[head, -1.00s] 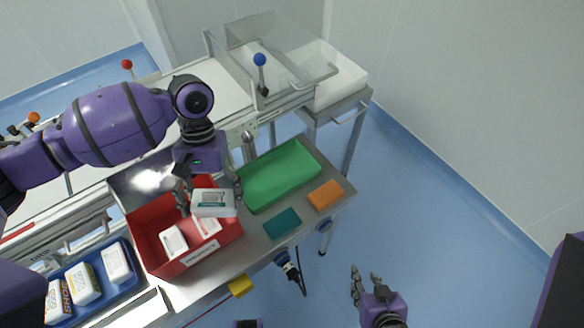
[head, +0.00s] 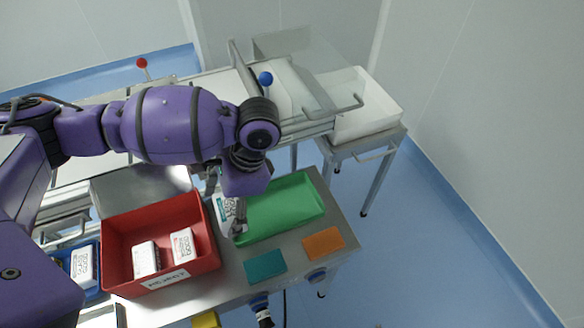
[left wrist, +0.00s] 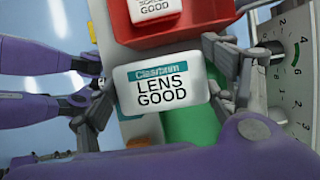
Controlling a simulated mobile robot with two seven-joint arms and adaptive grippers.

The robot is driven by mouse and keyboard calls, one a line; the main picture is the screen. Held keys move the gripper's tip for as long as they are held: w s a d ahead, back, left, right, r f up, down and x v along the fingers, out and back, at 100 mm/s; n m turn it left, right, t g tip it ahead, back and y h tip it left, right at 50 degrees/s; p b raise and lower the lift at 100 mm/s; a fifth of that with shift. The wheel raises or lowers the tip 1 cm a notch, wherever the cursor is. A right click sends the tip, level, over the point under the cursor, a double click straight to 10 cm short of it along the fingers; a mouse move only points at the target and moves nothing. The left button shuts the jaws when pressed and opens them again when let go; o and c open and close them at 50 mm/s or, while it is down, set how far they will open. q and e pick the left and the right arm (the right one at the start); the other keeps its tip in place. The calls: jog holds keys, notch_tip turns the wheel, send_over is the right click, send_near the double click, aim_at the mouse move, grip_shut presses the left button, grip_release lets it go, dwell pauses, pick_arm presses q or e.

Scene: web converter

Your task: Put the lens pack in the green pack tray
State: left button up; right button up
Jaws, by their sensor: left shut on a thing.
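The lens pack (left wrist: 160,88) is a white box with a teal band, and its label reads "LENS GOOD" in the left wrist view. My left gripper (head: 226,205) is shut on it, with fingers on both sides. In the head view the pack (head: 230,218) is tilted and partly hidden by the gripper. It is above the gap between the red bin and the green pack tray (head: 285,207), at the tray's left edge. The tray looks empty where it shows. My right gripper is not in view.
A red bin (head: 120,222) with white packs (head: 146,258) stands left of the tray. A teal block (head: 265,265) and an orange block (head: 323,243) lie in front of the tray. A blue bin (head: 92,289) with packs is at far left.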

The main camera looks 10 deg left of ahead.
pick_arm(q)
jog(key=w+d+f, duration=0.2)
jog(key=w, duration=0.1)
jog(key=w+d+f+b, duration=0.1)
jog(key=w+d+f, duration=0.1)
jog(key=w+f, duration=0.1)
jog(key=w+d+f+b, duration=0.1)
jog(key=w+d+f, duration=0.1)
jog(key=w+f, duration=0.1)
jog(key=shift+w+d, duration=0.1)
jog(key=shift+d, duration=0.05)
jog(key=shift+w+d+f, duration=0.25)
jog(key=shift+w+f, duration=0.05)
jog(key=shift+f, duration=0.15)
notch_tip(320, 180, down, 3)
jog(key=shift+f+b, duration=0.1)
jog(key=shift+b, duration=0.2)
jog(key=shift+w, duration=0.1)
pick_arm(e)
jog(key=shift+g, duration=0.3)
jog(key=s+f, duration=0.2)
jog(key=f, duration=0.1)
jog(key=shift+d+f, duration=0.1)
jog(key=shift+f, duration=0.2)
pick_arm(q)
jog(key=o, duration=1.2)
jog(key=shift+f, duration=0.15)
jog(key=shift+o, duration=0.2)
